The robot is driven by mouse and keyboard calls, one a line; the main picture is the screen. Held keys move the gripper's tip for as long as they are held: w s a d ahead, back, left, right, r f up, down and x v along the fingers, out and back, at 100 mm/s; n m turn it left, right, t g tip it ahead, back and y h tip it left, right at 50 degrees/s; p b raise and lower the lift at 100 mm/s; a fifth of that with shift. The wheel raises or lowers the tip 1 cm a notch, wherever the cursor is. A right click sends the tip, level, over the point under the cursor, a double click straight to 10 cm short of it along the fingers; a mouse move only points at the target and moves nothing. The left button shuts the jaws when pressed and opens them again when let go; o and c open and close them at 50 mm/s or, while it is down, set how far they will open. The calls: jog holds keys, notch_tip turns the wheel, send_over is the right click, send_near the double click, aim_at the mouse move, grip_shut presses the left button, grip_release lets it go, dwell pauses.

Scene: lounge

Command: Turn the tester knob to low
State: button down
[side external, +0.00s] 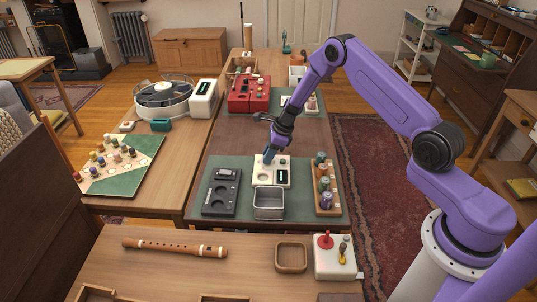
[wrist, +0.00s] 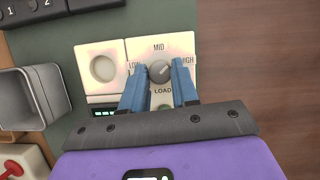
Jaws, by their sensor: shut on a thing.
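The tester is a cream-white box (side external: 264,180) on the green mat in the side view. In the wrist view its panel (wrist: 140,50) reads LOW on the left, MID at the top, HIGH on the right and LOAD below. The round grey knob (wrist: 159,71) sits between these labels. Its light mark appears to point to the upper right, between MID and HIGH. My gripper (wrist: 158,75) is shut on the knob, with one blue finger on each side. In the side view my gripper (side external: 270,157) is low over the tester, and the knob is hidden.
A grey metal bin (side external: 269,203) stands just in front of the tester. A dark tray (side external: 221,193) lies to its left. A wooden rack of several jars (side external: 328,204) stands to its right. The brown table behind the mat is mostly clear, up to a red case (side external: 249,94).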

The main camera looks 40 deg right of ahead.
jog(key=n+g, duration=0.1)
jog(key=n, duration=0.1)
jog(key=n+g+y, duration=0.1)
jog(key=n, duration=0.2)
jog(key=shift+w+d+n, duration=0.1)
jog(key=shift+w+n, duration=0.1)
jog(key=shift+n, duration=0.1)
jog(key=n+g, duration=0.1)
jog(key=n, duration=0.3)
jog(key=shift+w+n+g, duration=0.15)
jog(key=shift+n+g, duration=0.15)
jog(key=shift+g, duration=0.1)
jog(key=n, duration=0.2)
jog(key=n+g, duration=0.1)
jog(key=n, duration=0.1)
jog(key=shift+w+n+g+h, duration=0.1)
jog(key=shift+n+g+h, duration=0.7)
jog(key=shift+n+g, duration=0.1)
jog(key=shift+n, duration=1.4)
jog(key=shift+a+n, duration=0.2)
jog(key=shift+n, duration=0.1)
jog(key=c, duration=0.8)
grip_release()
jog(key=shift+c, duration=0.2)
jog(key=shift+r, duration=0.15)
